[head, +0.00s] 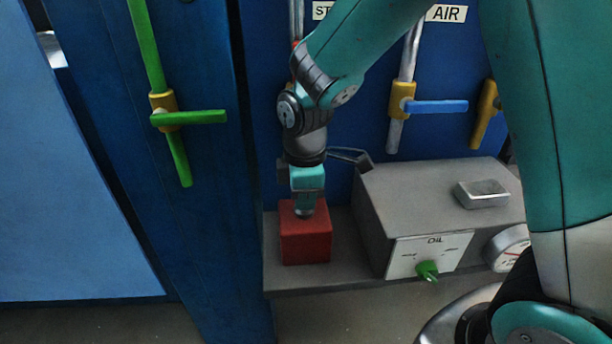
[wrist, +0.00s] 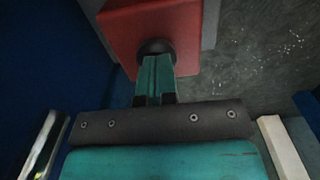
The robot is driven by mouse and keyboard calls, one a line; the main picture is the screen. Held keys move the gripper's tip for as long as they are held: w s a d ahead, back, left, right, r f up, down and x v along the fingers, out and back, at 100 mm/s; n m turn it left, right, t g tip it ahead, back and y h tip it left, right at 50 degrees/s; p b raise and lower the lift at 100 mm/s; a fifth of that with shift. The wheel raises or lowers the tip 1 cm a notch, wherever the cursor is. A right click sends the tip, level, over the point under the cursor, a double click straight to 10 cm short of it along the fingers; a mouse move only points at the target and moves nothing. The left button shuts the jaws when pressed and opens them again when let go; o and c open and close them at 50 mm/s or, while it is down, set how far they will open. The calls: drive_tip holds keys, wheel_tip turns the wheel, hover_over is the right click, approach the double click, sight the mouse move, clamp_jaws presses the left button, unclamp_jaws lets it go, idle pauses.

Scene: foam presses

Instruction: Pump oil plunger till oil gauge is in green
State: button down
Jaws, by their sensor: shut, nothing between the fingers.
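The oil plunger's red block (head: 306,240) stands on a grey shelf, left of the grey oil unit (head: 400,205). In the wrist view, the red block (wrist: 190,25) shows with a dark round plunger knob (wrist: 156,47) on it. My gripper (head: 304,208) points down over the block, its tips at the knob. In the wrist view my gripper (wrist: 155,62) has its fingers shut together, with nothing between them, and covers part of the knob. The round gauge (head: 508,248) is at the right, partly hidden by my arm; I cannot read its needle against a green zone.
A green knob (head: 427,270) sits on the white OIL plate (head: 434,250). A metal tray (head: 482,193) lies on the unit. A green-handled valve (head: 188,118) is at the left, and a blue-handled one (head: 436,106) stands behind under the AIR label.

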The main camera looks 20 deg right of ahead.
drive_tip(key=shift+s+f, duration=0.15)
drive_tip(key=shift+f, duration=0.05)
wheel_tip(320, 180, up, 5)
drive_tip(key=p, duration=0.4)
drive_tip(key=shift+p, duration=0.35)
wheel_tip(320, 180, up, 20)
drive_tip(key=b, duration=0.1)
drive_tip(key=shift+f, duration=0.25)
